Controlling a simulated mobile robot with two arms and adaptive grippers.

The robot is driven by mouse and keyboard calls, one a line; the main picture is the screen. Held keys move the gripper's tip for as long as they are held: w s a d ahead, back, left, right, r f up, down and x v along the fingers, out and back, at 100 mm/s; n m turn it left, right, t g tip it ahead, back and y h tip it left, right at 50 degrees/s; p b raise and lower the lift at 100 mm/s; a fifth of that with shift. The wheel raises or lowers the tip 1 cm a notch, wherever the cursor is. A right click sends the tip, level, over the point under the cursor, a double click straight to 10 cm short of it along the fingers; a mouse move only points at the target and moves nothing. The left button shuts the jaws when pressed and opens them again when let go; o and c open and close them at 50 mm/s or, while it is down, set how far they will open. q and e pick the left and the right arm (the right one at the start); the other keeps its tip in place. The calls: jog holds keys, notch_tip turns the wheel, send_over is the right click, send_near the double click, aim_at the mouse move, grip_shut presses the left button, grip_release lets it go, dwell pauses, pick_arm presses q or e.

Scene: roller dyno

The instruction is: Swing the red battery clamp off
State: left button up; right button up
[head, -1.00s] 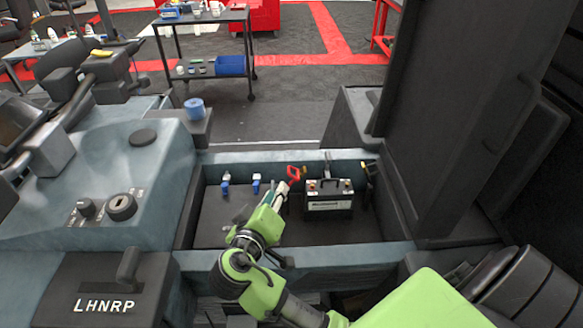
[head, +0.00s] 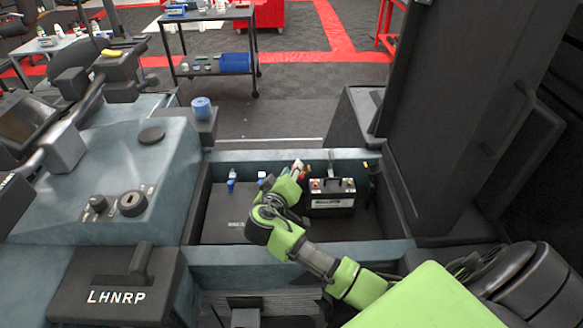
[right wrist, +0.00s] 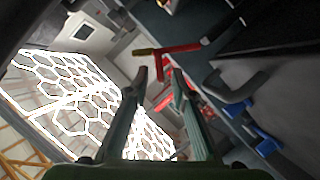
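The black battery (head: 331,204) with a carry handle stands upright in the open compartment, on its right half. My right gripper (head: 298,168) is just left of the battery's top, over the compartment, and hides most of the red clamp in the head view. In the right wrist view the red clamp (right wrist: 176,49) shows as a red bar with a yellowish end, just beyond the fingertips. There my right gripper (right wrist: 160,78) has its two fingers apart, with red parts showing between and beyond them. I cannot tell whether they touch it. My left gripper is not in view.
The compartment rim (head: 300,253) surrounds the battery. Blue fittings (head: 232,179) stand at the back left of the compartment. A tall dark panel (head: 440,110) rises close on the right. A blue roll (head: 202,107) and a control console (head: 110,170) are left.

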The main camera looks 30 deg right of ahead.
grip_shut()
jog(key=shift+w+a+n+h+b, duration=0.35)
jog(key=shift+a+n+h+b, duration=0.15)
jog(key=shift+a+n, duration=0.3)
grip_release()
jog(key=shift+d, duration=0.15)
jog(key=v, duration=1.2)
jog(key=shift+r, duration=0.1)
